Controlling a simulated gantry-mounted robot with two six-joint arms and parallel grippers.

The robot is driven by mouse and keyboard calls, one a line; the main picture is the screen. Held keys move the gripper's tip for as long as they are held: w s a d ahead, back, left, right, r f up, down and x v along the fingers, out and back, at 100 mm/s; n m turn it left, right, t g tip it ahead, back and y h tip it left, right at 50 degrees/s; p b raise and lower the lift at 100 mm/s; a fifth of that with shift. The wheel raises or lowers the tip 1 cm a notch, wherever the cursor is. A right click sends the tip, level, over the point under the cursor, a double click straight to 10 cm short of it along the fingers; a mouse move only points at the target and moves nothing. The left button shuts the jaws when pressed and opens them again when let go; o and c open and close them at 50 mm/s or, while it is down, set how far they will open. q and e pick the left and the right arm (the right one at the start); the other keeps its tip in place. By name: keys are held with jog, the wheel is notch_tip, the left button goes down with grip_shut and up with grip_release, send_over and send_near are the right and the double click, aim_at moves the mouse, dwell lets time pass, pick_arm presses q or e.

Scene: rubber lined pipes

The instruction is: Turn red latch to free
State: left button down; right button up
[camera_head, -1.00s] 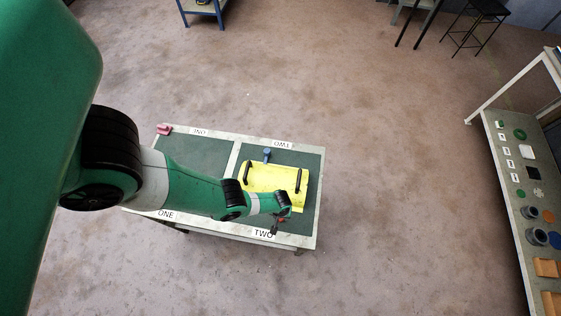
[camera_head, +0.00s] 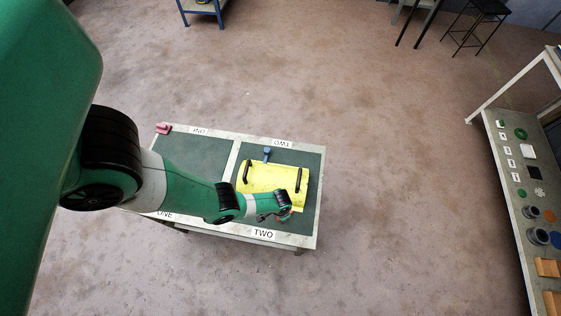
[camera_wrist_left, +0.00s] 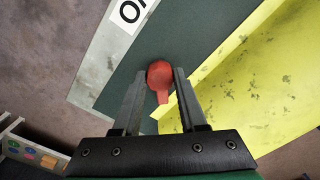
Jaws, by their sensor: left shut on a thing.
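The red latch (camera_wrist_left: 160,76) sits at the near edge of the yellow cover (camera_wrist_left: 285,65) in the left wrist view. Its narrow tail points toward my wrist. My left gripper (camera_wrist_left: 161,74) is shut on the latch, with one finger on each side. In the head view my left gripper (camera_head: 284,216) is at the cover's near right edge. There the yellow cover (camera_head: 270,184) lies on the table's right panel, and the red latch is mostly hidden by the gripper. My right gripper is not in view.
The cover has two black handles (camera_head: 247,172) (camera_head: 298,180). A blue latch (camera_head: 267,154) stands at its far edge. A red-pink object (camera_head: 163,128) sits at the table's far left corner. A shelf with parts (camera_head: 520,190) stands at the right. The floor between is clear.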

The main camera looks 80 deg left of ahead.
pick_arm(q)
jog(key=m, duration=0.4)
jog(key=shift+m, duration=2.3)
jog(key=shift+b, duration=0.3)
jog(key=shift+c, duration=2.2)
grip_release()
notch_tip(320, 180, up, 12)
jog(key=p, duration=1.1)
jog(key=shift+f, duration=0.2)
